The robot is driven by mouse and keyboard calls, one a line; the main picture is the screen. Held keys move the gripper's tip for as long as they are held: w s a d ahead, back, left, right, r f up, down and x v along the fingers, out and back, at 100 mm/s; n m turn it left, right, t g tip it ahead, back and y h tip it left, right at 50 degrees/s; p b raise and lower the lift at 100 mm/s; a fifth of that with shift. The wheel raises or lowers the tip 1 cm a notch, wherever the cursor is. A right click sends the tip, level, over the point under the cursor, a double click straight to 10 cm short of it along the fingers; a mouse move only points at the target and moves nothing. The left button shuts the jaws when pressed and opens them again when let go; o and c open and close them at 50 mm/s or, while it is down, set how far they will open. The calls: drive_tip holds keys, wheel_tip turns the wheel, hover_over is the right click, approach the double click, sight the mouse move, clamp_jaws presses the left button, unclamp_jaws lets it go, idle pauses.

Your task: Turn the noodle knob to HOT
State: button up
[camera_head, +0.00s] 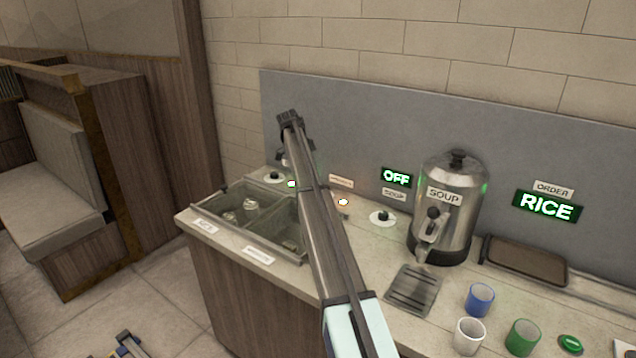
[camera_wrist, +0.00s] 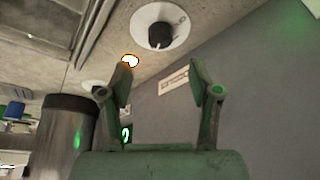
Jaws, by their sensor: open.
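The noodle knob (camera_wrist: 160,36) is a black knob on a round white dial. It shows at the top of the wrist view, beyond my fingertips. The dial's lettering is too small to read, so I cannot tell the setting. In the head view my arm hides this knob. A small lit lamp with an orange rim (camera_head: 343,202) shows beside the arm, and also in the wrist view (camera_wrist: 130,61). My gripper (camera_wrist: 161,67) is open and empty, its two green fingers apart and not visibly touching the knob.
A knob (camera_head: 272,177) stands behind the sunken wells (camera_head: 232,198), and another knob (camera_head: 383,217) is left of the soup urn (camera_head: 450,195). The urn also shows in the wrist view (camera_wrist: 58,140). The backsplash (camera_head: 360,125) rises close behind. Several cups stand at the front right.

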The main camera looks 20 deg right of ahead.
drive_tip(key=shift+v, duration=1.8)
